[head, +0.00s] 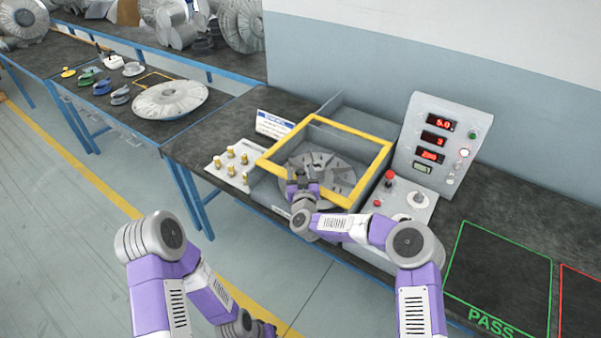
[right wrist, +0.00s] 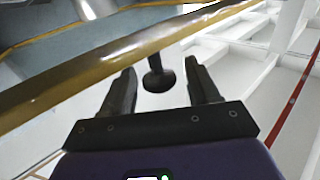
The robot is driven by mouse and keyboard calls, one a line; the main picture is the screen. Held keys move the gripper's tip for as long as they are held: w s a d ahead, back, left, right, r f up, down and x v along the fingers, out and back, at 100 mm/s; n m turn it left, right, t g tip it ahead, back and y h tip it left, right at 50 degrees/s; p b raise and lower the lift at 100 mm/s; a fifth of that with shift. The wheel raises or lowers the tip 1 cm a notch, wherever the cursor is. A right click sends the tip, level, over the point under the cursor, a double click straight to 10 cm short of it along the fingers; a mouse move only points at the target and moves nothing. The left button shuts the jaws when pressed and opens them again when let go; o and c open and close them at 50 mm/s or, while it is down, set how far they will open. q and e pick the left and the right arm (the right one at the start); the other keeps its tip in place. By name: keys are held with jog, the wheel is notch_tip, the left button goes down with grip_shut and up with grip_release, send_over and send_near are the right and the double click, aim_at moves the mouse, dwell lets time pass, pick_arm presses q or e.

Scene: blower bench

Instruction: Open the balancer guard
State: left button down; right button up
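The balancer guard (head: 371,138) is a yellow-edged frame lying over the grey balancer box, with the dark slotted round plate (head: 335,172) visible through it. My right gripper (head: 302,176) is at the guard's front edge, partly covering it. In the right wrist view, the yellow bar (right wrist: 60,88) crosses in front of my right gripper (right wrist: 162,88). A black knob (right wrist: 158,76) on a short stem is between its two open fingers, with a gap on each side. My left gripper (head: 262,330) hangs low at the bottom edge, too small and cut off to read.
A control panel (head: 432,150) with red displays stands right of the guard. A red button (head: 389,178) is close by. Brass pegs on a plate (head: 230,168) and a sign (head: 272,125) are at left. The PASS area (head: 500,275) is empty.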

jog(key=shift+s+d, duration=0.15)
jog(key=shift+s, duration=1.1)
jog(key=shift+s+d, duration=0.2)
jog(key=shift+s, duration=1.05)
jog(key=shift+s+d, duration=0.15)
jog(key=shift+s, duration=1.1)
